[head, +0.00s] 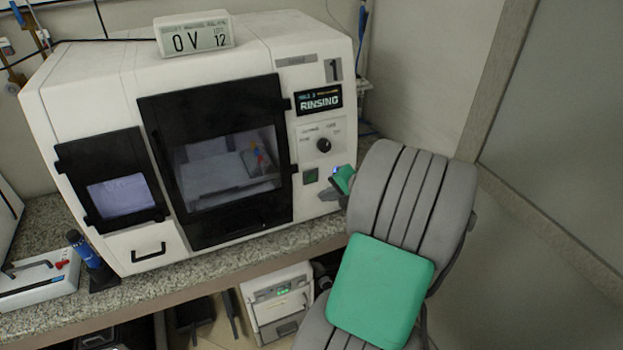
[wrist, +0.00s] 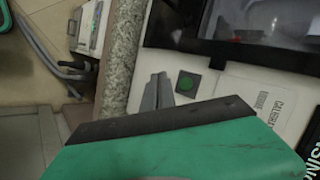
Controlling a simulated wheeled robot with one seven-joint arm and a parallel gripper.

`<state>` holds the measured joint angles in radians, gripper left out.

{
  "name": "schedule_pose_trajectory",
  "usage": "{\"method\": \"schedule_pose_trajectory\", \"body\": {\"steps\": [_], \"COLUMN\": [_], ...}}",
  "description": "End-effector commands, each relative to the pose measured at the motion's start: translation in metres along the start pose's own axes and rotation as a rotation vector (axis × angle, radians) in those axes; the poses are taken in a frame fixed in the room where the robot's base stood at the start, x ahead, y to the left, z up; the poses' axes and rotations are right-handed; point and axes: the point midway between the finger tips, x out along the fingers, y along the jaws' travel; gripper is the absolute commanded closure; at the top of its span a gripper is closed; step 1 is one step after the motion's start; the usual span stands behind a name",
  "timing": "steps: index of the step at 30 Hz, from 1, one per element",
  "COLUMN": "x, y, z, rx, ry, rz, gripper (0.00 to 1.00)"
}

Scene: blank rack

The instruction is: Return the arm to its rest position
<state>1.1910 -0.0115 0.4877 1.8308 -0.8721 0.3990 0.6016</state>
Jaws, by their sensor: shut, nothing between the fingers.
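My arm reaches up from the lower right in the head view, in grey with green covers. My gripper (head: 328,194) is at the machine's front right edge, just right of and below a green square button (head: 311,176). In the wrist view my gripper's grey fingers (wrist: 157,92) are together with nothing between them. The green button (wrist: 188,84) shows beside the fingertips, with a gap in the picture; I cannot tell the depth between them.
The white machine (head: 260,60) reads "RINSING" and its dark-framed door (head: 240,215) looks shut. It stands on a granite counter (head: 170,275). A blue-handled tool (head: 82,247) and a white case (head: 38,282) are at the left. A white box (head: 278,303) sits below. Open floor lies right of my arm.

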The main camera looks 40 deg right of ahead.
Motion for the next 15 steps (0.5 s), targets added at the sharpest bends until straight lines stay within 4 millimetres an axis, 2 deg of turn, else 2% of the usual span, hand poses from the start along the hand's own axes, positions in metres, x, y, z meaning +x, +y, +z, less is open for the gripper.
{"method": "schedule_pose_trajectory", "body": {"steps": [6, 9, 11, 15], "x": [0.0, 0.0, -0.001, -0.004], "y": [0.0, 0.004, 0.027, 0.091], "z": [0.0, 0.006, 0.011, 0.042], "rx": [-0.01, -0.105, -0.18, -0.211], "ry": [0.0, -0.025, -0.061, -0.165], "rz": [0.0, 0.017, 0.09, 0.256], "gripper": [1.0, 1.0, 1.0, 1.0]}}
